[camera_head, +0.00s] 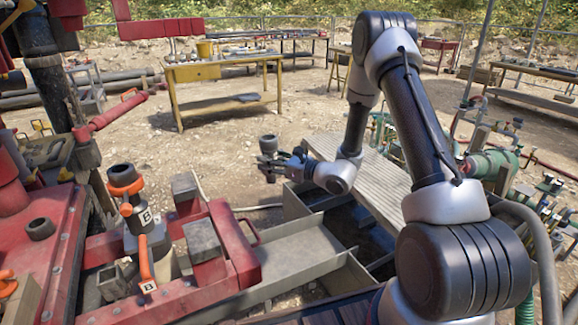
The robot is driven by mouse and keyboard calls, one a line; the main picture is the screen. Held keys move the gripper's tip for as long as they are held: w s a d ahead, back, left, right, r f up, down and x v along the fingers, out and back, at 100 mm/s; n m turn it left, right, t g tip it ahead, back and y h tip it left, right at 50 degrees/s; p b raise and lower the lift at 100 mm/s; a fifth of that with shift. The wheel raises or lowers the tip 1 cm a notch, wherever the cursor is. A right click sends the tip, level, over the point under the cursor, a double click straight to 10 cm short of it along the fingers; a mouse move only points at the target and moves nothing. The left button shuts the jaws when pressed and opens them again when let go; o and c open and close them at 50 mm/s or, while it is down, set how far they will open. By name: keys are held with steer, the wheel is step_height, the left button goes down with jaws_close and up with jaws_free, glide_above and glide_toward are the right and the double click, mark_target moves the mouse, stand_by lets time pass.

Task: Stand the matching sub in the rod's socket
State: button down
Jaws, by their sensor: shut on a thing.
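My gripper (272,161) is in the middle of the view, above the open metal tank. It is shut on a dark grey sub (268,144), whose wider end shows above the fingers; it looks roughly upright. The rod (132,216) stands at the left, with an orange collar and a white tag reading B. Its dark socket (122,174) opens upward and nothing stands in it. The held sub is to the right of the rod and well apart from it. Any letter on the sub is too small to tell.
A short dark ring-like piece (40,229) sits on the red deck (52,262). Red beams with grey blocks (203,240) lie between rod and tank (305,250). Yellow tables (222,72) stand behind, across open dirt.

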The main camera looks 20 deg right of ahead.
steer(key=s+a+r+n+g+y, duration=0.25)
steer(key=a+r, duration=0.45)
steer(key=a, duration=0.7)
steer(key=s+a+r+n+g+y, duration=0.1)
steer(key=s+a+r+n+g, duration=0.15)
steer(key=a+r, duration=0.8)
steer(key=s+a+r+n+g+y, duration=0.1)
steer(key=s+a+r+g, duration=0.2)
steer(key=a, duration=1.4)
step_height(320, 180, down, 7)
steer(key=shift+w, duration=0.35)
steer(key=shift+f, duration=0.65)
steer(key=c, duration=0.8)
jaws_free()
steer(key=shift+o, duration=0.2)
steer(key=shift+d+f, duration=0.1)
steer(key=shift+f, duration=0.1)
steer(key=v, duration=1.2)
